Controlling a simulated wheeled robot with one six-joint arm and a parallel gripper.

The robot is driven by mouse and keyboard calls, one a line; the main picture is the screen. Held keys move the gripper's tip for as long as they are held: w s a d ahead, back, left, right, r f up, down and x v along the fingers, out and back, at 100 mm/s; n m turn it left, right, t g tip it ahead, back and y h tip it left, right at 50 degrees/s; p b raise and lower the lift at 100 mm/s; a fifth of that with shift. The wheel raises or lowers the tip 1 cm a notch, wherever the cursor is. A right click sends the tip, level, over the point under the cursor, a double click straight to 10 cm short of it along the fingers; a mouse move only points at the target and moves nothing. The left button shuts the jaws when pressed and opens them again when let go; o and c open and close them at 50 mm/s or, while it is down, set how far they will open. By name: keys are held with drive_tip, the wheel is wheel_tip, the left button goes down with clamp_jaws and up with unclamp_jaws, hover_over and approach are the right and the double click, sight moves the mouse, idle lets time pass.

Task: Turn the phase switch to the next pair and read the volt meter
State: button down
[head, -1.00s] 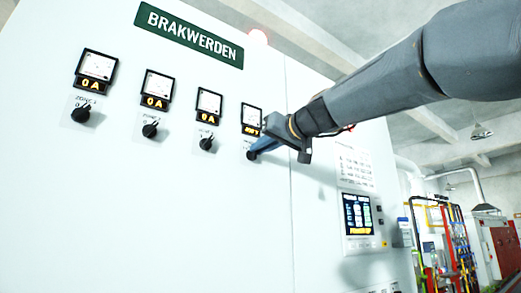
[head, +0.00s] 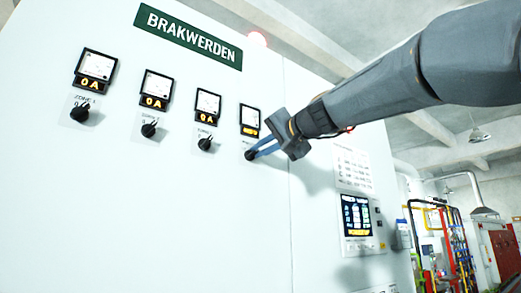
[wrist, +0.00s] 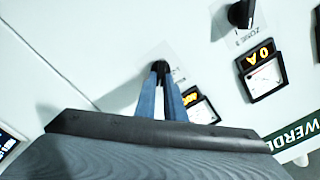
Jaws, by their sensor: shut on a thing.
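The phase switch is a black knob (head: 250,155) at the right end of the row on the pale cabinet; it also shows in the wrist view (wrist: 160,66). My gripper (head: 256,151) is shut on this knob, its two blue fingers on either side. In the wrist view the fingertips (wrist: 160,76) meet at the knob and hide part of it. The volt meter (head: 250,116) sits just above the switch, with a white dial and an amber readout. The readout is too small and blurred to read. In the wrist view the volt meter (wrist: 199,106) is partly hidden by a finger.
Three other meters read 0 A, the nearest (head: 208,104) just left of the volt meter, with its own knob (head: 205,144) below. A screen panel (head: 356,215) is at lower right. A green BRAKWERDEN sign (head: 188,36) is above. The cabinet face below the knobs is clear.

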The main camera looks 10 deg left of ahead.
idle(0.4)
drive_tip(key=c, duration=1.8)
unclamp_jaws()
drive_tip(key=shift+c, duration=0.2)
drive_tip(key=b+v, duration=0.3)
drive_tip(key=v, duration=0.5)
drive_tip(key=shift+w, duration=0.1)
